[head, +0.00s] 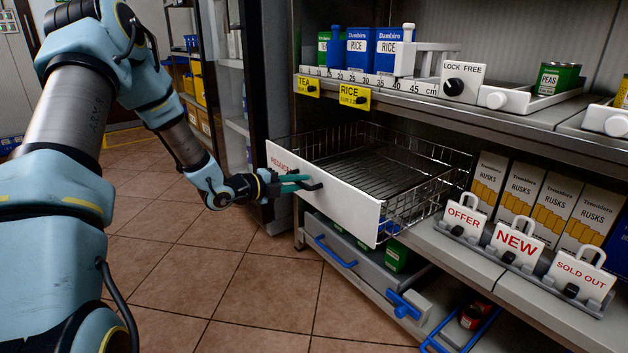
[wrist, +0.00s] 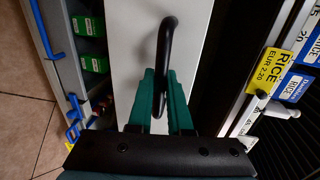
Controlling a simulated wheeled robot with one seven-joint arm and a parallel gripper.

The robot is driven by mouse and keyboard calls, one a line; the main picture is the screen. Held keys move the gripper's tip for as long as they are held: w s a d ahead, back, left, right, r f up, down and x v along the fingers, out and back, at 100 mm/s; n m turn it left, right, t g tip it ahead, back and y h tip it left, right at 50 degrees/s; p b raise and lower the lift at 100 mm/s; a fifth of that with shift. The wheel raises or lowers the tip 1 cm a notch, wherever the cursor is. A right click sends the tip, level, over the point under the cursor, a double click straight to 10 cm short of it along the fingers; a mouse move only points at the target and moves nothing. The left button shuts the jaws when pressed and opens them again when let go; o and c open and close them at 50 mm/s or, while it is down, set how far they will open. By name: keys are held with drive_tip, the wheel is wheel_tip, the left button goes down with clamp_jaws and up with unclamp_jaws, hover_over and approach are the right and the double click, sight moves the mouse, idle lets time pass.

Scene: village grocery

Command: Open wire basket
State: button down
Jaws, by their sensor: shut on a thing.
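The wire basket (head: 415,168) sits on the middle shelf, pulled out past the shelf edge, with a white front panel (head: 335,204) marked in red letters. Its inside looks empty. The black handle (wrist: 163,48) stands out from the panel. My gripper (head: 300,183) is at the panel's left part, its green fingers closed around the handle. In the wrist view my gripper (wrist: 163,95) has one finger on each side of the handle bar. The lettering is partly hidden by my gripper.
Below is a drawer (head: 350,262) with a blue handle and green boxes. Upright signs, including a NEW sign (head: 515,243), stand to the right before the rusks boxes (head: 520,190). Rice boxes (head: 360,48) stand on the shelf above. The tiled floor (head: 235,275) in front is clear.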

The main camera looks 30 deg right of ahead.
drive_tip(key=f+v, duration=0.2)
drive_tip(key=v, duration=1)
drive_tip(key=shift+a+f, duration=0.25)
drive_tip(key=shift+a, duration=0.2)
drive_tip(key=shift+s, duration=0.1)
drive_tip(key=c, duration=0.9)
unclamp_jaws()
drive_tip(key=shift+o, duration=0.2)
drive_tip(key=p+v, duration=0.1)
drive_tip(key=v, duration=0.9)
drive_tip(key=shift+a+p, duration=0.3)
drive_tip(key=shift+p, duration=0.05)
drive_tip(key=shift+r, duration=0.15)
